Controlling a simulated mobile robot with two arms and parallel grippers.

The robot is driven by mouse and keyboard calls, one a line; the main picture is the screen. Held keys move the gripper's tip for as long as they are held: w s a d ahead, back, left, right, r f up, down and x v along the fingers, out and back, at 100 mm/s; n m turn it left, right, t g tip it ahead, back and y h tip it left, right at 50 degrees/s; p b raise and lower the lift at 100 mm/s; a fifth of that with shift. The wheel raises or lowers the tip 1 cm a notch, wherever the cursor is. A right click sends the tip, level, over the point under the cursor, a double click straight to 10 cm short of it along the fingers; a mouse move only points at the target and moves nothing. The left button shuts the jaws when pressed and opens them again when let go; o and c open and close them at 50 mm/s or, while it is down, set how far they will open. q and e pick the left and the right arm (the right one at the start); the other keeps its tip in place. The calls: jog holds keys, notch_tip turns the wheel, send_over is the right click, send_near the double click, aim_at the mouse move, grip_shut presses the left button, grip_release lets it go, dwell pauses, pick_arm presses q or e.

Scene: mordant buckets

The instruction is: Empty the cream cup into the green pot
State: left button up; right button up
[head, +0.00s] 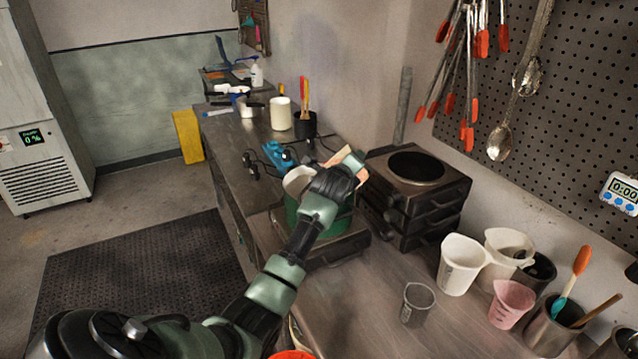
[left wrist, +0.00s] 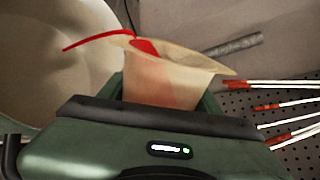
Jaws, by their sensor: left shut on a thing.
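My left gripper (head: 347,170) is shut on the cream cup (head: 352,162), beside and above the green pot (head: 340,222). In the left wrist view the cream cup (left wrist: 172,78) sits between the fingers, with a reddish tint through its wall. A thin red streak (left wrist: 98,38) runs from its rim over the pot's pale inside (left wrist: 45,70); it looks like liquid leaving the cup. The cup is tilted in the head view. My gripper hides part of the pot's opening. My right gripper is not in view.
The pot stands on a low burner (head: 340,250). Stacked hot plates (head: 416,190) stand close right. A white jug (head: 461,264), a pink cup (head: 511,304) and a clear grey beaker (head: 417,304) are at the front right. A blue item (head: 279,156) and a black holder (head: 305,124) are behind.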

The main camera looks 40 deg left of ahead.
pick_arm(q)
jog(key=shift+f+n+h+b, duration=0.45)
jog(key=shift+n+h+b, duration=0.15)
jog(key=shift+n+b, duration=0.2)
dwell(1.6)
jog(key=shift+r+n+h, duration=0.4)
jog(key=shift+n, duration=0.2)
dwell(1.2)
jog(key=shift+a+f, duration=0.2)
jog(key=shift+s+a+f+n+h+b, duration=0.15)
jog(key=shift+a+f+n+h+b, duration=0.25)
jog(key=shift+a+f+n+b, duration=0.4)
dwell(0.7)
jog(key=shift+r+h, duration=0.15)
jog(key=shift+h, duration=0.25)
dwell(0.6)
